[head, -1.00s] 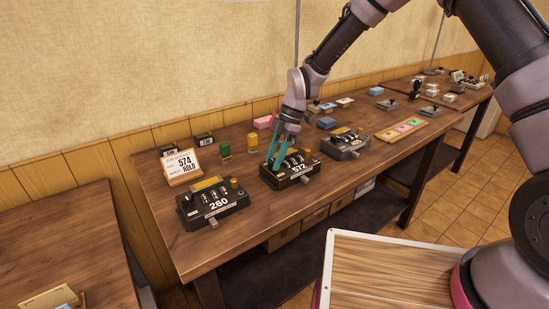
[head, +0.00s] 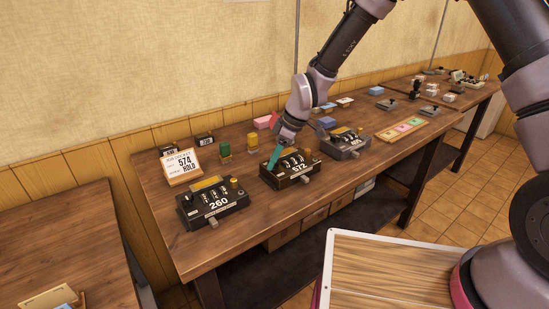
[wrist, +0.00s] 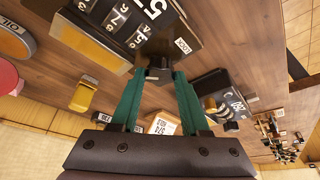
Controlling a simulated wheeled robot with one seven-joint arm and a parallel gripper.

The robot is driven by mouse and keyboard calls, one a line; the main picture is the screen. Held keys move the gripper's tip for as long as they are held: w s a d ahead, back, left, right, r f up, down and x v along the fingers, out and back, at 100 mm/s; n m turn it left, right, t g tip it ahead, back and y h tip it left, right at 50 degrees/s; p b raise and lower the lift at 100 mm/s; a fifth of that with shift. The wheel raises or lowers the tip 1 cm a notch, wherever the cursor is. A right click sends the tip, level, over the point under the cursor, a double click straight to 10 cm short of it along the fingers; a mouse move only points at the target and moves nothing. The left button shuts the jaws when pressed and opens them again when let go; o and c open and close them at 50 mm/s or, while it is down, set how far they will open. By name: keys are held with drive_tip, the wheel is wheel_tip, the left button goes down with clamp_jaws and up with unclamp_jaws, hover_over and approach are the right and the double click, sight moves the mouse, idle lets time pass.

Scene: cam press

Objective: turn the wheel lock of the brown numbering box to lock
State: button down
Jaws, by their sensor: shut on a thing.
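The dark brown numbering box (head: 291,180), its front plate reading 572, stands on the long workbench in the head view. Its number wheels and label also show in the wrist view, where the box (wrist: 190,40) is at the top. A dark knob, the wheel lock (wrist: 158,70), sits at the box's edge between my fingertips. My gripper (head: 271,164) points down at the left end of the box, with its teal fingers overlapping in the head view. In the wrist view my gripper (wrist: 160,78) is shut on the knob. The fingers partly hide it, so its exact setting cannot be read.
A black numbering box (head: 213,203) reading 260 stands to the left, a grey one (head: 345,146) to the right. A ticket (head: 183,166) reading 574 HOLD stands at the back left. Bare wood lies between the boxes.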

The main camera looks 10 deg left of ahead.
drive_tip(key=m+t, duration=0.1)
drive_tip(key=m, duration=0.2)
drive_tip(key=m+t, duration=0.1)
drive_tip(key=m, duration=0.2)
drive_tip(key=shift+s+a+h, duration=0.1)
drive_tip(key=shift+s+h, duration=0.05)
drive_tip(key=shift+h, duration=0.15)
drive_tip(key=m+t+h, duration=0.1)
drive_tip(key=m, duration=0.2)
drive_tip(key=m+t, duration=0.1)
drive_tip(key=m, duration=0.2)
drive_tip(key=shift+m+h, duration=0.4)
drive_tip(key=m+h, duration=0.1)
drive_tip(key=m, duration=0.2)
drive_tip(key=m+h, duration=0.1)
drive_tip(key=m, duration=0.2)
drive_tip(key=shift+t, duration=0.4)
drive_tip(key=m+h, duration=0.1)
drive_tip(key=m, duration=0.2)
drive_tip(key=m+h, duration=0.1)
drive_tip(key=m, duration=0.2)
drive_tip(key=shift+a+g, duration=0.1)
drive_tip(key=shift+g, duration=0.2)
drive_tip(key=shift+c, duration=2)
unclamp_jaws()
